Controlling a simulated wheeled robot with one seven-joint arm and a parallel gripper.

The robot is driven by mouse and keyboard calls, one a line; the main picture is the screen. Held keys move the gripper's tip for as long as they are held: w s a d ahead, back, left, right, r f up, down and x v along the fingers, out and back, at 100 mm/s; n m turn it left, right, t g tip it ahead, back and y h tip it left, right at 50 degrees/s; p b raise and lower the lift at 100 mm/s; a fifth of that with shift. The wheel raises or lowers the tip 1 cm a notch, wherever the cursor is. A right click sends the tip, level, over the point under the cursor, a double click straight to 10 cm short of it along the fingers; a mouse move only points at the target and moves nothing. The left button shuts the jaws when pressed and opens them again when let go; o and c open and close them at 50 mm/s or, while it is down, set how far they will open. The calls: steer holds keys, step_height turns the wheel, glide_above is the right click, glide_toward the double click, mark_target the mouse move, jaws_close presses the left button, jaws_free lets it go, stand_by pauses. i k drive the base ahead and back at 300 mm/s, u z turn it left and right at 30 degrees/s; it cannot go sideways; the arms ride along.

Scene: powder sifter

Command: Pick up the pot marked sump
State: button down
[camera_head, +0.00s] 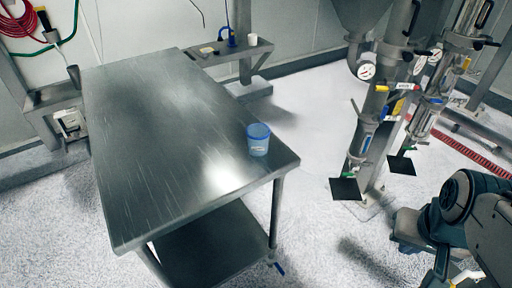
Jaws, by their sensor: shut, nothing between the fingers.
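A small translucent blue pot (258,145) stands upright near the right front corner of the steel table (150,130). It has a darker blue rim and a faint pale marking on its side, too small to read, so I cannot tell whether it says sump. Part of my arm shows at the lower right, well apart from the pot and to the right of the table. My gripper's fingers cannot be made out in this view. Nothing touches the pot except the tabletop.
The rest of the tabletop is bare. A side shelf (262,48) at the back holds a blue item and small pieces. Steel pipework with gauges (367,71) and black plates (345,189) stands at the right. A red hose (478,157) lies behind. Pale floor separates table and pipework.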

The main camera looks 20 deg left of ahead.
mark_target(258, 134)
steer(key=u, duration=0.85)
steer(key=i, duration=0.65)
steer(key=u, duration=0.5)
steer(key=k, duration=1)
steer(key=z, duration=0.75)
steer(key=i, duration=1.2)
steer(key=u, duration=1.25)
